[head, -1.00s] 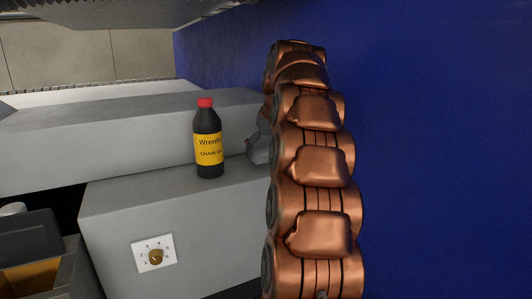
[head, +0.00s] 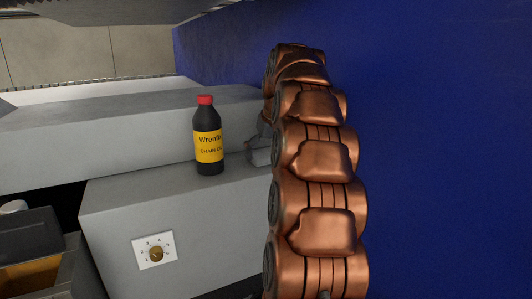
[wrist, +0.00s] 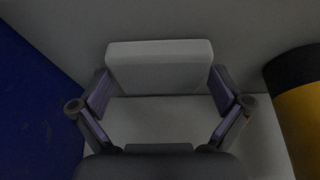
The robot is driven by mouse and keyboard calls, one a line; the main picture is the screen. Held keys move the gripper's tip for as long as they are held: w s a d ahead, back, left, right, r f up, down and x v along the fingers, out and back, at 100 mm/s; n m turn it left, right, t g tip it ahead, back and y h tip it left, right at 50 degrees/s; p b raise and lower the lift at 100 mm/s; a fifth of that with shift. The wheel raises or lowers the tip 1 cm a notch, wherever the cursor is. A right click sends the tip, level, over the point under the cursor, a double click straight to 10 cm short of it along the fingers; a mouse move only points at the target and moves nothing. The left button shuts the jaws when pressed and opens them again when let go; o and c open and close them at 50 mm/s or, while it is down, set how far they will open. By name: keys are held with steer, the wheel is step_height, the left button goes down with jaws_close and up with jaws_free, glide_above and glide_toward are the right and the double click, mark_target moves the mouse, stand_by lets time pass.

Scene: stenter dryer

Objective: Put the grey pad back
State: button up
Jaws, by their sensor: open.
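The grey pad (wrist: 160,66) shows in the wrist view as a pale grey block ahead of my gripper, against the grey machine surface. My gripper (wrist: 159,92) is open, with one finger near each side of the pad's lower part. I cannot tell whether the fingers touch it. In the head view my arm hides most of my gripper, and only a grey part of it (head: 258,150) shows beside the bottle. The pad cannot be made out in the head view.
A black bottle (head: 208,146) with a red cap and yellow label stands left of my gripper on the grey machine housing (head: 110,215). A rotary dial (head: 155,252) is on the housing's front. A blue wall (head: 440,150) rises on the right. Dark bins (head: 35,235) stand lower left.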

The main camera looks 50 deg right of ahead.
mark_target(270, 157)
steer(key=shift+v, duration=0.9)
steer(key=shift+b+v, duration=0.9)
steer(key=shift+v, duration=1.95)
steer(key=shift+p+v, duration=1.85)
steer(key=shift+v, duration=0.6)
